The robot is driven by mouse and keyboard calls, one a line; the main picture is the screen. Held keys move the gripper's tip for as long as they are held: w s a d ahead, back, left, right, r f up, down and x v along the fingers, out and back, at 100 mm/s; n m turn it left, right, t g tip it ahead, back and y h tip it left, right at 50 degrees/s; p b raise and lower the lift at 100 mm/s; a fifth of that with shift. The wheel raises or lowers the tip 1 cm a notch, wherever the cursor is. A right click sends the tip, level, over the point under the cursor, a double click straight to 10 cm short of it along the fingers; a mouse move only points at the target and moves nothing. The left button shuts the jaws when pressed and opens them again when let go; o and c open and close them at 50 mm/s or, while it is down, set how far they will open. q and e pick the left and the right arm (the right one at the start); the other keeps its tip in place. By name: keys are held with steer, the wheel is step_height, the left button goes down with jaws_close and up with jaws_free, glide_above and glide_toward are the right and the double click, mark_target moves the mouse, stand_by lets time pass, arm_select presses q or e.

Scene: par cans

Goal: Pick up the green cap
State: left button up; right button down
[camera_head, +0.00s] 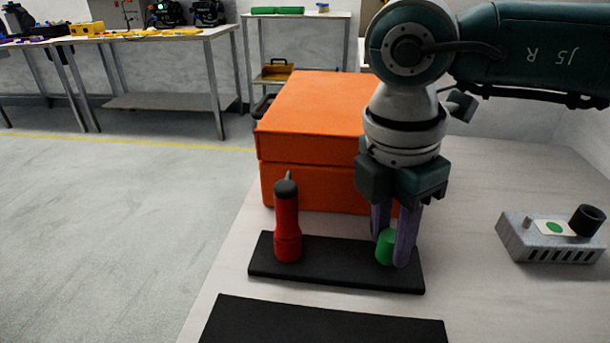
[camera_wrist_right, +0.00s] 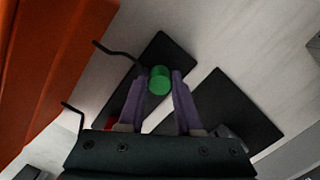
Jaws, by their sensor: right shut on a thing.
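The green cap (camera_head: 385,247) is a small green cylinder at the right end of a black mat (camera_head: 330,273) on the table. My right gripper (camera_head: 392,250) points down with its purple fingers closed around the cap. In the right wrist view the cap (camera_wrist_right: 160,79) sits between the fingertips of my right gripper (camera_wrist_right: 161,84). I cannot tell whether the cap still touches the mat. My left gripper is not in view.
A red flashlight-like tool (camera_head: 287,225) stands upright on the mat's left end. A large orange box (camera_head: 312,135) is behind it. A grey device with a black knob (camera_head: 548,242) sits at the right. Another black mat (camera_head: 320,325) lies in front. The table between the gripper and the grey device is clear.

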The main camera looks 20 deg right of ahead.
mark_target(392, 235)
step_height(392, 235, up, 22)
steer(key=p, duration=0.6)
stand_by(1.0)
steer(key=shift+f, duration=0.1)
